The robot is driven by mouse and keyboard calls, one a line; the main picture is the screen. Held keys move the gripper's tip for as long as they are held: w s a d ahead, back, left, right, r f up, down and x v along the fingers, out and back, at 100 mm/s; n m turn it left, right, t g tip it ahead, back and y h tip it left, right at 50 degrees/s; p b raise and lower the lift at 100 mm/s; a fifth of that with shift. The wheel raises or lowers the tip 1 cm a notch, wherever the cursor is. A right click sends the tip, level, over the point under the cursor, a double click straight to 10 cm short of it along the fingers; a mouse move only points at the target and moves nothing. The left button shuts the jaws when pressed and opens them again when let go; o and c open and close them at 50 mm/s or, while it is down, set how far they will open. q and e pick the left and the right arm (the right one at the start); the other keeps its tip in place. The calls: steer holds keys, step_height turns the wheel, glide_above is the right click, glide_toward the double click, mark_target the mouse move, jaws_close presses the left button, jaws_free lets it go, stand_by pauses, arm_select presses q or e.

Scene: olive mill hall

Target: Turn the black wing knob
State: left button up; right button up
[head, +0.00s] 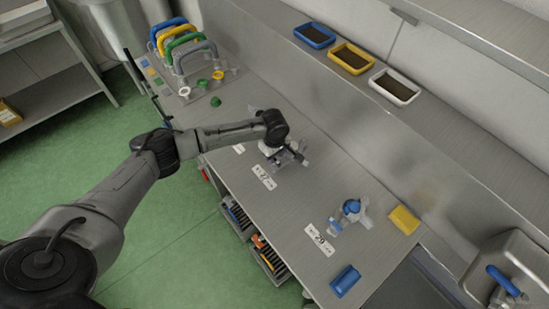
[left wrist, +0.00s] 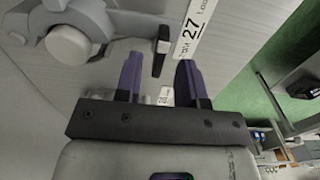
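The black wing knob (left wrist: 162,48) shows in the left wrist view, on a grey metal fitting (left wrist: 82,32) beside the label with the number 27 (left wrist: 191,30). My left gripper (left wrist: 160,72) is open, with one purple finger on each side of the gap. The knob appears just beyond the fingertips, between them in the picture; I see no contact. In the head view my left gripper (head: 290,155) is over the bench behind the 27 label (head: 263,176), and it and the wrist hide most of the fitting. My right gripper is not in view.
A fitting with a blue knob (head: 351,206) stands to the right on the steel bench (head: 300,205), near a yellow block (head: 404,220) and a blue block (head: 345,281). Coloured handles (head: 190,48) stand at the far left. Trays (head: 352,58) sit on the back ledge.

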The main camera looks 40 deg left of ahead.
arm_select(q)
steer(key=shift+f, duration=1.1)
steer(key=shift+c, duration=0.5)
jaws_close()
